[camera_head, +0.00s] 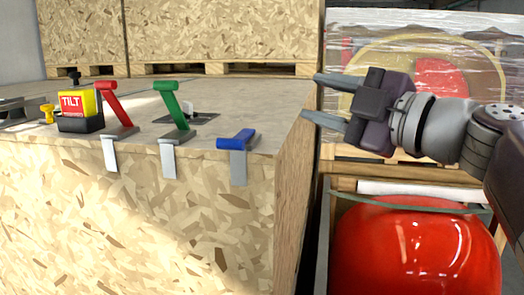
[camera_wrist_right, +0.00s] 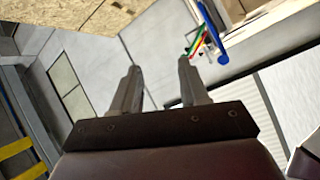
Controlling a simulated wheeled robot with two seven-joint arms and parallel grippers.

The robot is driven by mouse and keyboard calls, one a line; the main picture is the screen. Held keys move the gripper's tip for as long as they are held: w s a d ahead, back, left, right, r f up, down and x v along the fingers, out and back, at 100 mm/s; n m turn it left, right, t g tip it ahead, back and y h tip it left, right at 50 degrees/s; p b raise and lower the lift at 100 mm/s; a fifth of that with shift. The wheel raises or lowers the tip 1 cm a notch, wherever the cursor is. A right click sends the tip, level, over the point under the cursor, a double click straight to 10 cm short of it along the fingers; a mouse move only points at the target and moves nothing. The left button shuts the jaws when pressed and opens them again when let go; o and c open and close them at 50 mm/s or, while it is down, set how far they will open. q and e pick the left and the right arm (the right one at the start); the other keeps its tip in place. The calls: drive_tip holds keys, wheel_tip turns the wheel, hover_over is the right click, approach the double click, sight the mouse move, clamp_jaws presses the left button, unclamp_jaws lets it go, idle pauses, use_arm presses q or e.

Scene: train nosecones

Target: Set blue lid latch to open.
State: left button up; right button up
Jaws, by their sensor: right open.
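The blue lid latch (camera_head: 237,140) is at the right end of the crate's front top edge. Its blue handle lies low, nearly flat, over a grey metal strip (camera_head: 239,168) that hangs down the crate's front. In the right wrist view a blue handle (camera_wrist_right: 222,45) shows beyond the fingertips, near the top. My right gripper (camera_head: 318,97) is open and empty, right of the crate and above the latch's height, with its fingers pointing left. It also shows in the right wrist view (camera_wrist_right: 158,75), with its fingers apart. My left gripper is not in view.
A green latch (camera_head: 172,104) and a red latch (camera_head: 116,104) stand raised along the same edge. A yellow and red tilt indicator (camera_head: 78,108) sits at the left. A red rounded nosecone (camera_head: 415,255) is below my right arm. Wooden crates (camera_head: 220,35) stand behind.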

sight(242, 143)
drive_tip(key=s+a+f+n+g, duration=0.1)
drive_tip(key=s+a+f+g, duration=0.3)
drive_tip(key=s+g, duration=0.1)
drive_tip(key=shift+y, duration=0.3)
drive_tip(key=x, duration=0.4)
drive_tip(key=p+x, duration=0.1)
drive_tip(key=x, duration=0.3)
drive_tip(key=p+x, duration=0.1)
drive_tip(key=x, duration=0.3)
drive_tip(key=shift+w+f, duration=0.25)
drive_tip(key=shift+w, duration=0.25)
drive_tip(key=shift+s, duration=0.1)
